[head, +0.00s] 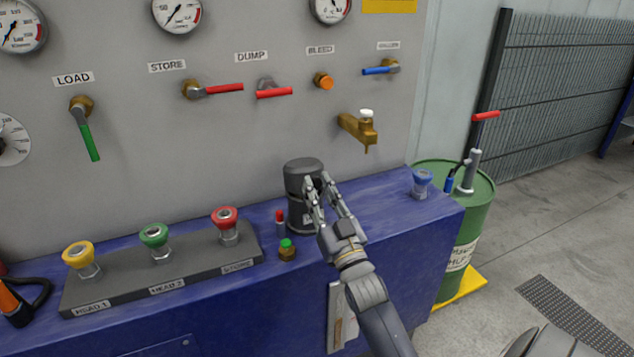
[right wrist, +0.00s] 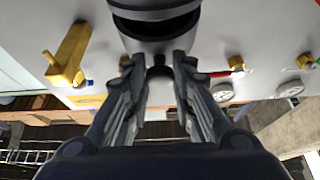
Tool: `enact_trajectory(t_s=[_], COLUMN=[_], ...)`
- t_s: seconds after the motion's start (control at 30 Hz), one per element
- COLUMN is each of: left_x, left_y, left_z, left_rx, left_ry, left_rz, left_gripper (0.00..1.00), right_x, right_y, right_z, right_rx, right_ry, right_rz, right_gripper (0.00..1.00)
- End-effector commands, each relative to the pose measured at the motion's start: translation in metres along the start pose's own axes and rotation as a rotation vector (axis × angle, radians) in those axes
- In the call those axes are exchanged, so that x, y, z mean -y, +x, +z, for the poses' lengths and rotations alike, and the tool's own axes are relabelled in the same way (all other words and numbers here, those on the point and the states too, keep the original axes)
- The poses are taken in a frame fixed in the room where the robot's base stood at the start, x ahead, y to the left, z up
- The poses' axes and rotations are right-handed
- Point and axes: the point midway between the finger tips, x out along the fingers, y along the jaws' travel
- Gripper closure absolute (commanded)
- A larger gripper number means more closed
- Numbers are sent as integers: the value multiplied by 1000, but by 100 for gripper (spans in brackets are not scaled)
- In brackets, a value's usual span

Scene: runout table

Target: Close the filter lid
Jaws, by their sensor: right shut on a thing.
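The filter is a dark grey upright canister (head: 300,212) on the blue ledge, below the panel. Its rounded filter lid (head: 303,166) sits on top; whether it is fully seated I cannot tell. My right gripper (head: 322,184) reaches in from the lower right, with its fingers at the canister's upper right side. In the right wrist view my right gripper (right wrist: 157,66) has its fingers on either side of a small dark knob below the dark round body (right wrist: 155,28). It is shut on this part, which seems to belong to the lid. My left gripper is not in view.
A red-capped piece (head: 280,221) and a green-capped fitting (head: 287,250) stand close left of the canister. A brass tap (head: 358,128) juts out above right.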

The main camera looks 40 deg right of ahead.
Motion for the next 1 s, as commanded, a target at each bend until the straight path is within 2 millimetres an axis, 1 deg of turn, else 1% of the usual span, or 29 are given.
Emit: enact_trajectory(t_s=[0.03,0.2,0.43,0.8,0.83,0.9,1.0], left_x=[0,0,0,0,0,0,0], left_y=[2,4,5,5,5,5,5], left_z=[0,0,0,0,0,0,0], left_rx=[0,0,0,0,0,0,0], left_ry=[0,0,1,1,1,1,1], left_rz=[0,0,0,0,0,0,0], left_gripper=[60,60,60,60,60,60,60], right_x=[0,0,0,0,1,0,0], right_y=[-5,-10,-12,-12,-12,-12,-11], right_z=[13,18,21,21,21,21,19], right_rx=[24,23,23,22,22,21,18], right_ry=[1,1,1,2,2,1,1], right_rz=[2,2,1,1,1,1,1], right_gripper=[100,100,100,100,71,58,58])
